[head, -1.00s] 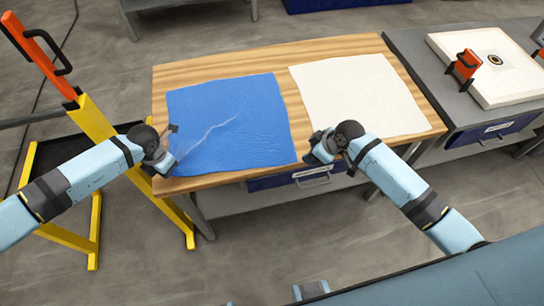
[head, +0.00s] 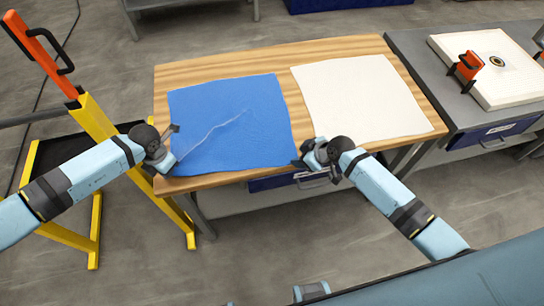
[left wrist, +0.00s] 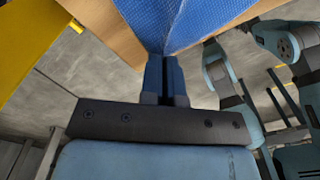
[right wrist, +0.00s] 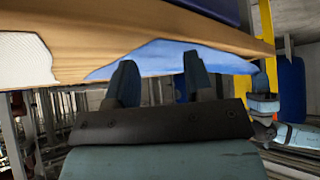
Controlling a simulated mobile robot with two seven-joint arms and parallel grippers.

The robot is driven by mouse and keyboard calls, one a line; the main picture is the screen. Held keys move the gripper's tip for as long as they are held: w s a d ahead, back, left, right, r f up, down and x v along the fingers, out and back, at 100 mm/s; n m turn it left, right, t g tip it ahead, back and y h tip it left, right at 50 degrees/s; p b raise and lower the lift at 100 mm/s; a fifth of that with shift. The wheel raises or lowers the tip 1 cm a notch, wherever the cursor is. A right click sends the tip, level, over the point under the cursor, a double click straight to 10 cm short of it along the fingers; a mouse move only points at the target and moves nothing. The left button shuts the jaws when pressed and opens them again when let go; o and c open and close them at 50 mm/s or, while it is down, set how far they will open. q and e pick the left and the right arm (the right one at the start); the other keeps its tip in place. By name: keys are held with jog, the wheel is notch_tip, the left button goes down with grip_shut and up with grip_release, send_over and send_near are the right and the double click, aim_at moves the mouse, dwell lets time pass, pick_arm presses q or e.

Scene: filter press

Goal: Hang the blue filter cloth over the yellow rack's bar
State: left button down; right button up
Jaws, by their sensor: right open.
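The blue filter cloth (head: 235,135) lies on the left part of the wooden table (head: 225,68), with a crease running from its near left corner toward its middle. My left gripper (head: 168,148) is at that corner; in the left wrist view its fingers (left wrist: 166,75) are together with the cloth rising from between them. My right gripper (head: 303,158) is open at the cloth's near right corner; in the right wrist view the cloth's edge (right wrist: 160,58) shows beyond and between its spread fingers. The yellow rack (head: 97,117) stands left of the table, with a dark grey bar (head: 35,118) running left from it.
A white cloth (head: 360,95) lies flat on the table's right half. A grey bench (head: 422,48) at the right holds a white plate (head: 505,80) with orange clamps (head: 468,66). An orange piece with a black handle (head: 38,52) tops the rack. Floor is clear before the table.

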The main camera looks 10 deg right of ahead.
jog(key=shift+w+a+f, duration=0.25)
jog(key=shift+a+f, duration=0.05)
jog(key=shift+f, duration=0.2)
grip_shut()
dwell(0.3)
jog(key=shift+r, duration=2.5)
